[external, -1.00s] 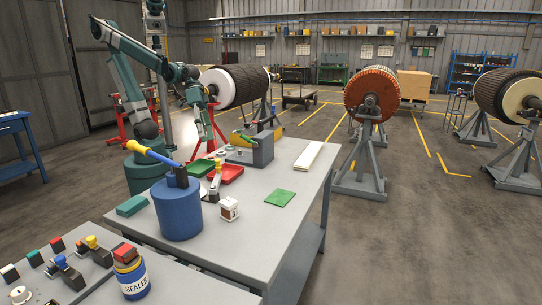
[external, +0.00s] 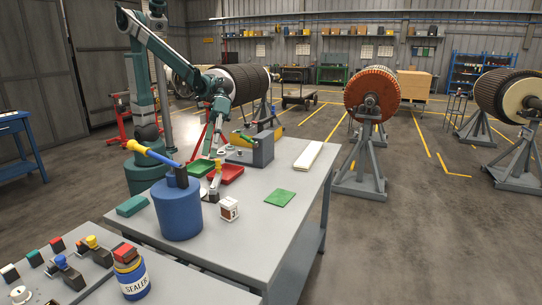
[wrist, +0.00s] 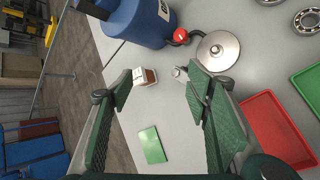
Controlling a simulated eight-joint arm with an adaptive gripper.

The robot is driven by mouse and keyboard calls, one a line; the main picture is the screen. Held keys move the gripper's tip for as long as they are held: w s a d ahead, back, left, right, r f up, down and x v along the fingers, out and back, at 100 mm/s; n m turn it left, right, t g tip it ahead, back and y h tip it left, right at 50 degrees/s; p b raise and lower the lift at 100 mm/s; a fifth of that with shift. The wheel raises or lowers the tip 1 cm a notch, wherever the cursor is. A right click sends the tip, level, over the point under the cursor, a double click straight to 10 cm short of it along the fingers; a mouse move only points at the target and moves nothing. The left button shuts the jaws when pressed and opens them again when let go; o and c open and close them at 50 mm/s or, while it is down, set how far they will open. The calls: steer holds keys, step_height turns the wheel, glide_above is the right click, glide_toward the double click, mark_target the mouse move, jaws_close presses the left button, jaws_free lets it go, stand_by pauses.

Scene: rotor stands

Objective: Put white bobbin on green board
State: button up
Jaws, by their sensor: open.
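The white bobbin (external: 229,208), a small white-ended spool with a brown winding, stands on the grey bench right of the blue drum. It also shows in the wrist view (wrist: 146,77), near the left fingertip. The green board (external: 279,198) is a thin flat square lying bare on the bench, right of the bobbin; it shows in the wrist view too (wrist: 152,145). My gripper (wrist: 160,85) is open and empty, its fingers pointing down. In the external view my gripper (external: 212,148) is above the bench, behind the bobbin and apart from it.
The blue drum (external: 180,213) with a yellow-handled tool stands left of the bobbin. A metal stand with a red knob (wrist: 181,35) and round base is close by. Red (wrist: 277,130) and green trays and a grey vise-like block (external: 250,150) are behind. Bench around the board is clear.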

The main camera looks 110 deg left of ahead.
mark_target(228, 201)
steer(key=w+d+f+n+g+h, duration=0.1)
steer(key=w+d+f+g+h, duration=0.1)
steer(key=w+f, duration=0.2)
steer(key=w+d+f+n+g+h+b, duration=0.1)
steer(key=w+d+f+n+g+h, duration=0.1)
steer(key=w, duration=0.4)
steer(key=w+d+f+n+g+h+b, duration=0.1)
steer(key=w+d+f+n+h, duration=0.1)
steer(key=w+d+f+h, duration=0.2)
steer(key=shift+w+d+f+g, duration=0.15)
steer(key=shift+w+f+g, duration=0.25)
steer(key=shift+w+f, duration=0.35)
steer(key=shift+w+a+f+n+g+h+b, duration=0.1)
steer(key=shift+f+n+g+h+b, duration=0.15)
steer(key=shift+f, duration=0.45)
steer(key=shift+w+a+f+n+g+h+b, duration=0.1)
steer(key=shift+f+g+h, duration=0.2)
steer(key=shift+f, duration=0.4)
steer(key=shift+d, duration=0.1)
steer(key=shift+b+x, duration=0.6)
steer(key=shift+x, duration=1.85)
